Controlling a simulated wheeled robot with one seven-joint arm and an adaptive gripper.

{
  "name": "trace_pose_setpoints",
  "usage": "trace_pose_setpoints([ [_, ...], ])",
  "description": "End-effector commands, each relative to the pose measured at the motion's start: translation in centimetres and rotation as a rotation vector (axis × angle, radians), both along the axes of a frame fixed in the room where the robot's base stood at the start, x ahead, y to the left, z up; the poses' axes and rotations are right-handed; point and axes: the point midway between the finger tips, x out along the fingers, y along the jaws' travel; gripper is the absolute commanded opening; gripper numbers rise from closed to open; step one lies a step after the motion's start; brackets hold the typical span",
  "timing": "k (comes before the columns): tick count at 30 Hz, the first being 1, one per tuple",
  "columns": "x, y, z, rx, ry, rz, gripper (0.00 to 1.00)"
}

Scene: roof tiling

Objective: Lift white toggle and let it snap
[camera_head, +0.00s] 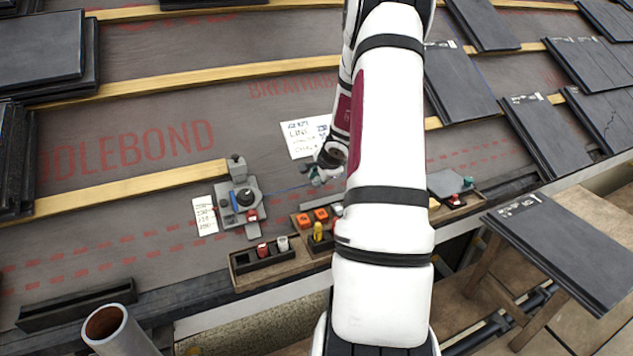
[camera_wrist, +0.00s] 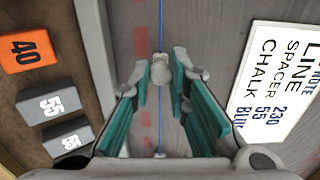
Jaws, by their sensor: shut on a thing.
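My gripper (camera_wrist: 162,86) reaches down to the roof underlay, its teal-padded fingers shut on a small white toggle (camera_wrist: 160,70) between the tips. A thin blue line (camera_wrist: 162,22) runs straight through the spot where the toggle sits, and it continues below the fingers. How high the toggle is above the surface I cannot tell. In the head view, my gripper (camera_head: 322,176) is small and partly behind my arm, and the toggle cannot be made out. There the blue line (camera_head: 285,189) runs from a grey device with a black knob (camera_head: 246,197) to my gripper.
A white note reading "LINE SPACER CHALK" (camera_wrist: 276,80) lies right of my fingers. Battens, stacked slates and a slate on a stand (camera_head: 565,243) surround the area.

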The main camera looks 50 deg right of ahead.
Motion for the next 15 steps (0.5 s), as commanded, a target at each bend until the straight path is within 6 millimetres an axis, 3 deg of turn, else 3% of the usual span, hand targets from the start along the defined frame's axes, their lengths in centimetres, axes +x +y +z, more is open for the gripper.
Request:
trace_pose_setpoints([
  [15, -1.1, 0.7, 2.1, -0.002, -0.001, 0.001, 0.0],
])
